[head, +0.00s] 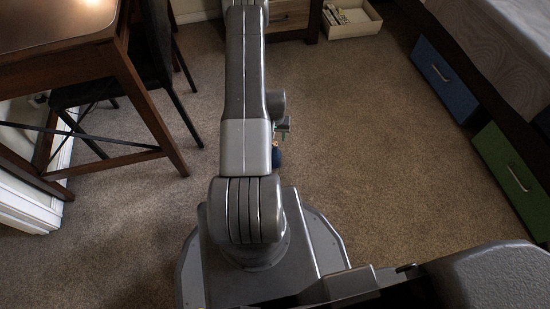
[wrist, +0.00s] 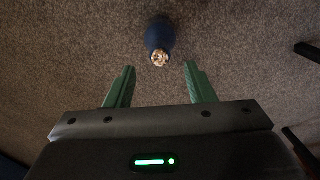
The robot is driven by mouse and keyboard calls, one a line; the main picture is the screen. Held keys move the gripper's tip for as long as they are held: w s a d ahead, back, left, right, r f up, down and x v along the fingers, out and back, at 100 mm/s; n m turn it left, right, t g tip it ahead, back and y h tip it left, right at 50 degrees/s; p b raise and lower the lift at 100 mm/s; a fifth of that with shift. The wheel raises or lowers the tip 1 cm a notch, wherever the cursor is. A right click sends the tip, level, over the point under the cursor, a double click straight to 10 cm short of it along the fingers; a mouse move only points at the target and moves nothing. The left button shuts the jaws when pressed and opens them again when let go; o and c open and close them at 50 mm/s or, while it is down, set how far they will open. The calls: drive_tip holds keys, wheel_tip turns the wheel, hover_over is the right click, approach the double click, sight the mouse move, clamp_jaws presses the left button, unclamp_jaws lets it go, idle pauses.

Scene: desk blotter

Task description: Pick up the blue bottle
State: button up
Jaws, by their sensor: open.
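The blue bottle (wrist: 160,36) is on the carpet in the wrist view, near the top centre. It has a dark blue body and a shiny, light gold or silver top (wrist: 160,58) turned toward my gripper. My gripper (wrist: 159,68) is open, with its two green fingers apart and nothing between them. The bottle lies just beyond the fingertips, roughly centred on the gap. In the head view a small piece of the blue bottle (head: 277,158) shows beside my arm, which hides most of it and most of my gripper (head: 281,128).
A wooden desk (head: 60,50) and a dark chair (head: 150,60) stand at the left. A bed with blue (head: 445,80) and green (head: 510,172) drawers is at the right.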

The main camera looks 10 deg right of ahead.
wheel_tip(320, 180, down, 9)
drive_tip(key=b, duration=0.3)
drive_tip(key=shift+w+r, duration=0.1)
drive_tip(key=shift+r, duration=0.2)
clamp_jaws()
